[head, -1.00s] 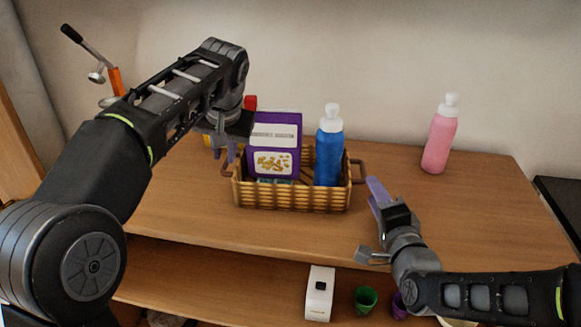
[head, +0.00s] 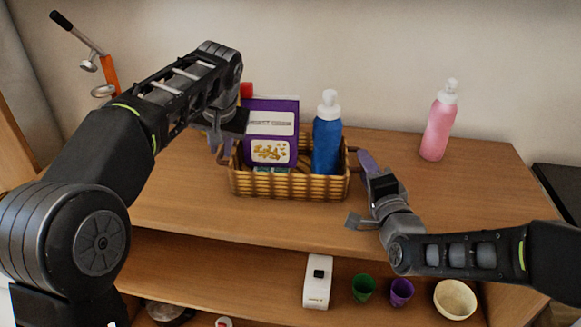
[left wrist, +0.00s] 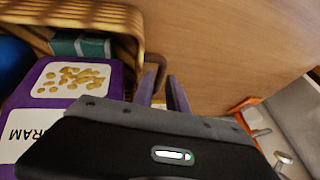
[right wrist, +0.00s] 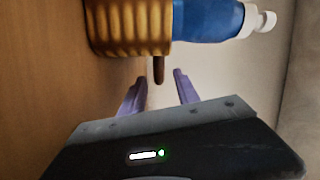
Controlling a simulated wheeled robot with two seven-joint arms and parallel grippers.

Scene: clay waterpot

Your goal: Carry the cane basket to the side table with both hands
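The cane basket (head: 290,187) stands on the wooden top (head: 430,200). It holds a purple box (head: 270,125) and a blue bottle with a white cap (head: 327,145). My left gripper (head: 222,150) is at the basket's left handle. In the left wrist view its two fingers (left wrist: 164,90) are parted, with the brown handle (left wrist: 157,64) between their tips. My right gripper (head: 364,158) is at the right end. In the right wrist view its fingers (right wrist: 158,85) are open with the right handle (right wrist: 158,70) between them, apart from both. The side table is not clearly identifiable.
A pink bottle (head: 438,125) stands behind right. An orange-handled tool (head: 110,75) is at the far left. A dark surface (head: 562,190) shows at the right edge. The shelf below holds a white box (head: 318,282), green and purple cups (head: 363,287) and a bowl (head: 455,299).

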